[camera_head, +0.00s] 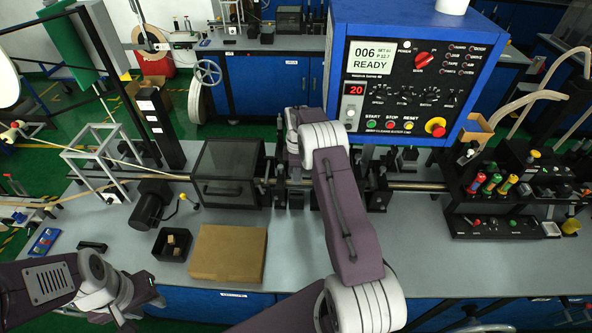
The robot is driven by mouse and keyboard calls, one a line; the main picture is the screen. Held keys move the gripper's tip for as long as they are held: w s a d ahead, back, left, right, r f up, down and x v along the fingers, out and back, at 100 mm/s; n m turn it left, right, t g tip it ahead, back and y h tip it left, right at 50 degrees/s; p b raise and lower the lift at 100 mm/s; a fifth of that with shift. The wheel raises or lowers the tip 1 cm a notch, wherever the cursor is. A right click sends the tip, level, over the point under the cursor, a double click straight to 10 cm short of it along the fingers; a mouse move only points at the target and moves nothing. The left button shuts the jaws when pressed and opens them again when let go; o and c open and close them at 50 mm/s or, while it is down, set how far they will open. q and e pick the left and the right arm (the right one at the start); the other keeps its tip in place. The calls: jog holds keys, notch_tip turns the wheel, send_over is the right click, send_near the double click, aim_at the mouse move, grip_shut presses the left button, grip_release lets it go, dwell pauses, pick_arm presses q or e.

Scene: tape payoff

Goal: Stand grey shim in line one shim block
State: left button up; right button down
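I cannot make out the grey shim for certain; it may be too small to tell or hidden behind my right arm. I cannot pick out a line one shim block among the dark fixtures (378,198) along the horizontal shaft at the middle of the bench. My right arm reaches up over the bench to this shaft, and its wrist hides its fingers and whatever is at them. My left gripper (124,318) is low at the left, by the bench's front edge, away from the fixtures. Its fingers are too unclear to judge.
A cardboard box (228,254) and a black bin (161,254) with small tan blocks sit front left. A dark lidded box (227,192) stands behind them. The blue control panel (463,28) overhangs the back. A tool rack (482,224) is at right. The front right bench is clear.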

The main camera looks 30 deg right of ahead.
notch_tip(320, 180, down, 5)
jog(key=b, duration=0.3)
jog(key=shift+w, duration=0.1)
jog(key=shift+f+b, duration=1.5)
jog(key=shift+f, duration=0.55)
jog(key=shift+w, duration=0.1)
jog(key=c, duration=1.6)
grip_release()
